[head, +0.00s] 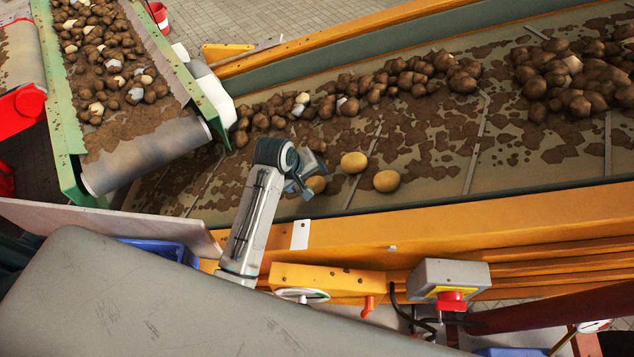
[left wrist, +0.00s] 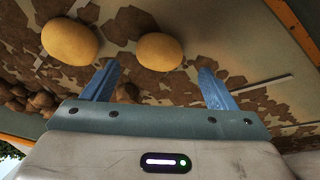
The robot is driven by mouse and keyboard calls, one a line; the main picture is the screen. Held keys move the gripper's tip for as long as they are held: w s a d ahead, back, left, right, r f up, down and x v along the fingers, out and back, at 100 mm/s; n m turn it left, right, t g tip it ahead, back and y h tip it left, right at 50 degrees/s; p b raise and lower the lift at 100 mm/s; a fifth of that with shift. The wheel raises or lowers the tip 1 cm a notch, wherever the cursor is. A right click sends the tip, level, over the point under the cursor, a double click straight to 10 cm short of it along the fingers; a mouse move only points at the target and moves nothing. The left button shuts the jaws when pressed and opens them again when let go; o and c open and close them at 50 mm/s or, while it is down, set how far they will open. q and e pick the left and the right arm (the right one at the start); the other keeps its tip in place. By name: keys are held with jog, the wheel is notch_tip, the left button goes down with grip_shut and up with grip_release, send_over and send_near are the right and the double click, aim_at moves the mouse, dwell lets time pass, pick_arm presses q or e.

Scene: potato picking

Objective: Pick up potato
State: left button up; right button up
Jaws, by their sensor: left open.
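My left gripper is open and empty. In the left wrist view its two blue fingers (left wrist: 158,82) are spread apart. One yellow potato (left wrist: 160,52) shows beyond the gap between them, and another potato (left wrist: 69,41) is to the left, beyond the left finger. My right gripper is not in view.
Brown, soil-covered potatoes (head: 400,75) lie in a heap along the belt's far side. A feeder conveyor (head: 145,155) with green sides ends at upper left. The belt's orange near rail (head: 440,220) and a grey box with a red button (head: 450,285) are in front.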

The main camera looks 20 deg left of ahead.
aim_at(312, 183)
pick_arm(q)
jog(key=shift+d+f+p, duration=0.1)
jog(key=shift+f+p, duration=0.1)
jog(key=shift+p, duration=0.1)
jog(key=p+x, duration=0.1)
jog(key=x, duration=0.2)
jog(key=shift+w+f+p, duration=0.1)
jog(key=shift+f+p, duration=0.05)
jog(key=shift+p, duration=0.15)
jog(key=shift+w+d+f, duration=0.1)
jog(key=shift+w+f, duration=0.1)
jog(key=shift+f, duration=0.4)
jog(key=c, duration=1.1)
